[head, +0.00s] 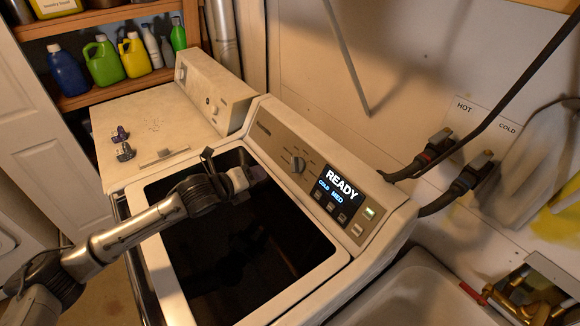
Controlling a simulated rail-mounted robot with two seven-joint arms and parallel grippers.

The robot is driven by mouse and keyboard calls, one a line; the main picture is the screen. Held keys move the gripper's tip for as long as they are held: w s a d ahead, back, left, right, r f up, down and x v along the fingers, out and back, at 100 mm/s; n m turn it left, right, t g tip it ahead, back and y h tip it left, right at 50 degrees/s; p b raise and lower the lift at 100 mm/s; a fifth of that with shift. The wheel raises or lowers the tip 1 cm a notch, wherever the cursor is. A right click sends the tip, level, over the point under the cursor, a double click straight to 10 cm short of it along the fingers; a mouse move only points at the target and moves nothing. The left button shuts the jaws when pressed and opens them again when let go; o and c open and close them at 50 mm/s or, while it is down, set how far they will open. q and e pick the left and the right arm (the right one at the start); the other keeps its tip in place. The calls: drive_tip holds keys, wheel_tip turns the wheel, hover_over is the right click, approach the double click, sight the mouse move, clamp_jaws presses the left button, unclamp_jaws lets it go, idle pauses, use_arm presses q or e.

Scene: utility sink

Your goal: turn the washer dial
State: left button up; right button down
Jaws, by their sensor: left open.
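The washer (330,262) stands in the middle of the head view, with a dark glass lid on top. Its dial (298,164) is a grey knob on the slanted control panel, left of a lit display (339,191) that reads "READY", "COLD" and "MED". My left gripper (256,174) is over the lid, left of the dial and apart from it. It is open and appears empty; its fingertips are dark and hard to make out against the lid. My right gripper is not in the view.
A dryer (160,120) stands left of the washer, with two small dark items on top. Shelves behind hold several bottles (104,62). Hoses (465,185) and a sink (415,295) are at the right. The space above the washer lid is clear except for my arm.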

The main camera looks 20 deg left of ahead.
sight(292, 163)
use_arm(q)
drive_tip(key=w+d+f+m, duration=0.1)
drive_tip(key=w+d, duration=0.1)
drive_tip(key=w, duration=0.2)
drive_tip(key=w+d+f+m+p, duration=0.1)
drive_tip(key=w+d, duration=0.1)
drive_tip(key=w, duration=0.2)
drive_tip(key=w+d+f+m+h, duration=0.1)
drive_tip(key=w+f+m, duration=0.1)
drive_tip(key=w, duration=0.2)
drive_tip(key=shift+w+d, duration=0.15)
drive_tip(key=shift+d, duration=0.25)
clamp_jaws()
idle(0.4)
